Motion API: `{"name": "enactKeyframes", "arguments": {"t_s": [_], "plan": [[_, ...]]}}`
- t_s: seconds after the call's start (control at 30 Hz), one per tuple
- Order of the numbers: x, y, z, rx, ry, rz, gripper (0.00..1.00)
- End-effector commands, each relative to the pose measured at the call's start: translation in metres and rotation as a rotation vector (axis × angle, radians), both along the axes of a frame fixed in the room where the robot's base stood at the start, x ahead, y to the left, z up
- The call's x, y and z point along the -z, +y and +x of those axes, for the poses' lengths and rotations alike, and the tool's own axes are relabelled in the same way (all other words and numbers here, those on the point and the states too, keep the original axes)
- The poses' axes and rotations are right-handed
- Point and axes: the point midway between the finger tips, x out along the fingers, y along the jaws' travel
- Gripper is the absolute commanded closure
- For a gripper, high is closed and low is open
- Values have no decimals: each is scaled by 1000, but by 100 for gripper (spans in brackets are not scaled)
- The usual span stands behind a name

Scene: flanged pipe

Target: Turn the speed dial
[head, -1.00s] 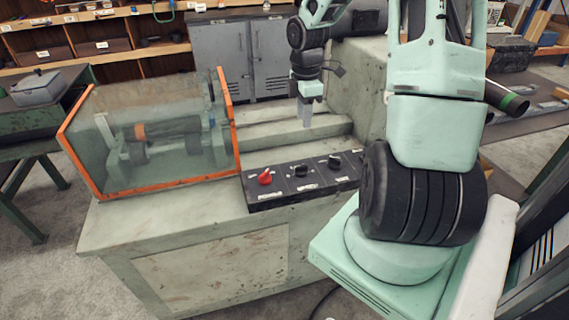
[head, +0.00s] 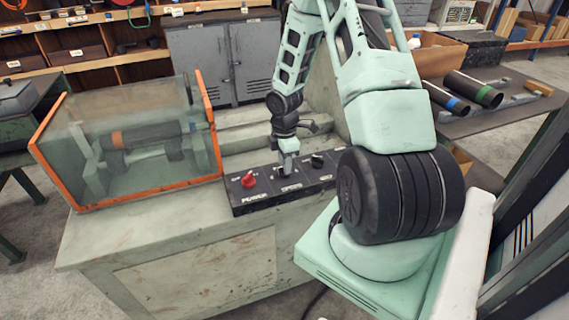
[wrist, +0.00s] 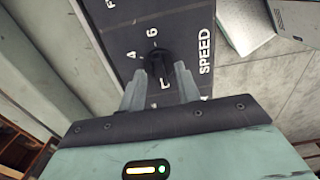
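The speed dial (wrist: 158,66) is a black knob on a dark panel in the wrist view, with "SPEED" printed to its right and a "4" and "6" by its far end. My gripper (wrist: 159,84) is open, with one grey finger on each side of the knob's near part and small gaps showing. Whether either finger touches the knob cannot be told. In the head view, my gripper (head: 286,172) is down at the middle dial of the control panel (head: 268,203) and mostly hides that dial.
A red power knob (head: 249,180) is left of my gripper and another black knob (head: 317,160) is right. A clear guard with an orange frame (head: 210,140) stands left of the panel. Pipes (head: 473,88) lie on a table at the right.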

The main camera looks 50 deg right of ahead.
Motion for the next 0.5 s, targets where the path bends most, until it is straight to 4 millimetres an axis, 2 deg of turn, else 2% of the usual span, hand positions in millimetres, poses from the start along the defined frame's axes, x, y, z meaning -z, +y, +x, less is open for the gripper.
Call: {"name": "enactKeyframes", "arguments": {"t_s": [0.37, 0.4, 0.5], "plan": [[7, 0, 0, 0, -1, -1, 67], [7, 0, 0, 0, -1, -1, 73], [6, 0, 0, 0, -1, -1, 100]]}}
